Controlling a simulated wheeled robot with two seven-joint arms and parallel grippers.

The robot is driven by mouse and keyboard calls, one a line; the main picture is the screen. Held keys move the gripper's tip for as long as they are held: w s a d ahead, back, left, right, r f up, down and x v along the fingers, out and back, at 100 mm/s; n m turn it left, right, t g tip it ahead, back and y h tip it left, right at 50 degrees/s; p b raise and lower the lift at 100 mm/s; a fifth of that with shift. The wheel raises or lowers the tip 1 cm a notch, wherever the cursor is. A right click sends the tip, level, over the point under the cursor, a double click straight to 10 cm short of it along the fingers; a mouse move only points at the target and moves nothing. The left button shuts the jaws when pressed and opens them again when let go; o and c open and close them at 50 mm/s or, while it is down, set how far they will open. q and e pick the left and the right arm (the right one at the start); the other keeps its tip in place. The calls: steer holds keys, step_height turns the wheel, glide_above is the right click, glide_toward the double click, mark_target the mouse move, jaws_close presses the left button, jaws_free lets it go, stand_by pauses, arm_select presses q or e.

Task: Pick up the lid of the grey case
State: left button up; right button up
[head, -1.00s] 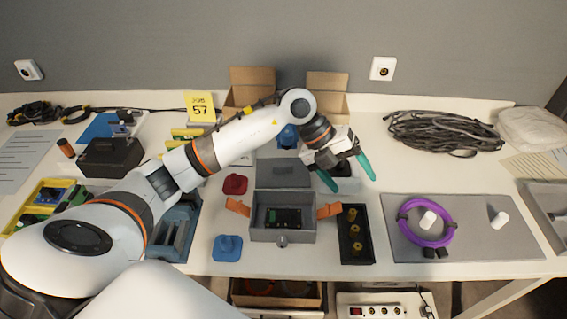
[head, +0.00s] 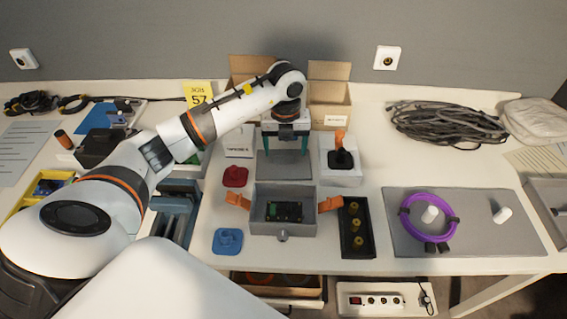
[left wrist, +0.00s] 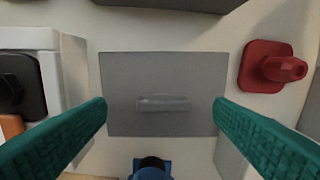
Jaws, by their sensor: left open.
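The grey case (head: 283,222) stands open on the table with a dark green circuit board inside and orange latches at both sides. Its flat grey lid (head: 284,166) lies behind it. In the left wrist view the lid (left wrist: 164,74) shows a raised bar handle (left wrist: 163,103) at its middle. My left gripper (head: 287,151) is above the lid, pointing down, with green fingers. The fingers are open, one on each side of the handle, and hold nothing; their exact height above the lid is hard to tell. My right gripper is not in view.
A white box with a black and orange joystick (head: 341,157) stands close right of the lid. A red knobbed piece (head: 235,177) is left, and a blue one (head: 228,241) nearer. A black tray (head: 357,228) sits right of the case. Cartons (head: 329,96) stand behind.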

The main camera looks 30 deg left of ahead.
mark_target(284, 158)
arm_select(q)
steer(key=f, duration=0.4)
steer(key=shift+a+f, duration=0.2)
steer(key=shift+a, duration=0.1)
steer(key=shift+c, duration=0.6)
steer(key=c, duration=1)
step_height(284, 158, up, 10)
steer(key=shift+r, duration=0.1)
